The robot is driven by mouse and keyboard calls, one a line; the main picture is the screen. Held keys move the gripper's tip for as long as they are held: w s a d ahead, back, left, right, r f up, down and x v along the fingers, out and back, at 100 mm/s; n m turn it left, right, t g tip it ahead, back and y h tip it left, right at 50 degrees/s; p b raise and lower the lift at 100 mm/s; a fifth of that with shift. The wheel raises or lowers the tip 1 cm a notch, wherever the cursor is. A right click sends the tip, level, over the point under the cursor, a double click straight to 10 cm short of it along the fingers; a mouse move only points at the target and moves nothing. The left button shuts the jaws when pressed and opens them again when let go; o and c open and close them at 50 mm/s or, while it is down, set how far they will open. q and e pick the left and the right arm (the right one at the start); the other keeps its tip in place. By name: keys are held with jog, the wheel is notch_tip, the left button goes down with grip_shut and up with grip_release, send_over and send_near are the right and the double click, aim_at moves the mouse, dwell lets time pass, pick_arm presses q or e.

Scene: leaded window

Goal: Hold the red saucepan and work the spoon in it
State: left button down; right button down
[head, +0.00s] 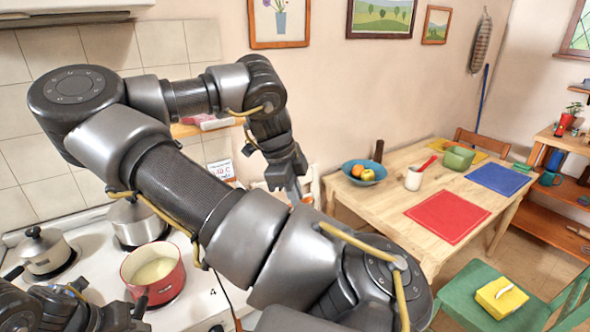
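The red saucepan (167,289) stands on the white stove at the lower left, with a pale yellowish content. Its dark handle (140,306) points toward the bottom edge. No spoon shows inside the pan.
The wooden table (385,212) holds a blue fruit bowl (365,173), a green pot (458,157) and coloured mats. A green chair (470,300) stands at the lower right.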

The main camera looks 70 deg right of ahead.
jog(key=shift+r, duration=1.95)
pick_arm(q)
jog(key=c, duration=1.2)
grip_release()
jog(key=shift+f, duration=0.1)
jog(key=v, duration=1.2)
jog(key=shift+w, duration=0.1)
